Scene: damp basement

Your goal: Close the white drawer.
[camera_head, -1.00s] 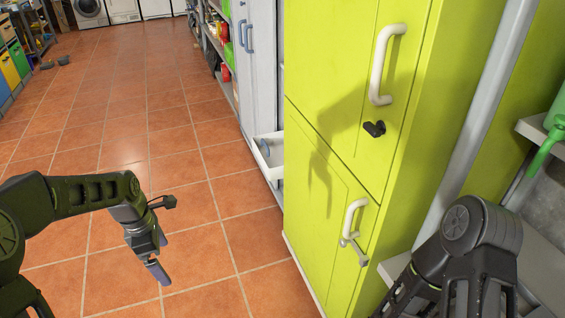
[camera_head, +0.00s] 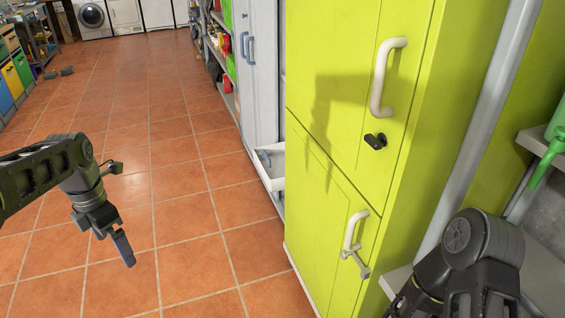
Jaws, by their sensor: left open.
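The white drawer (camera_head: 273,182) stands pulled out low down, between the yellow-green cabinet and the grey-white cabinet behind it. My left gripper (camera_head: 118,247) hangs over the tiled floor at the left, pointing down and to the right. It is open and empty, well to the left of the drawer and nearer to me. My right arm (camera_head: 470,255) shows at the lower right, beside the yellow-green cabinet; its fingertips are out of frame.
The tall yellow-green cabinet (camera_head: 330,150), with white handles and a black latch (camera_head: 375,141), stands close on the right. A grey-white cabinet (camera_head: 260,80) stands beyond the drawer. The tiled floor (camera_head: 180,190) between is clear.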

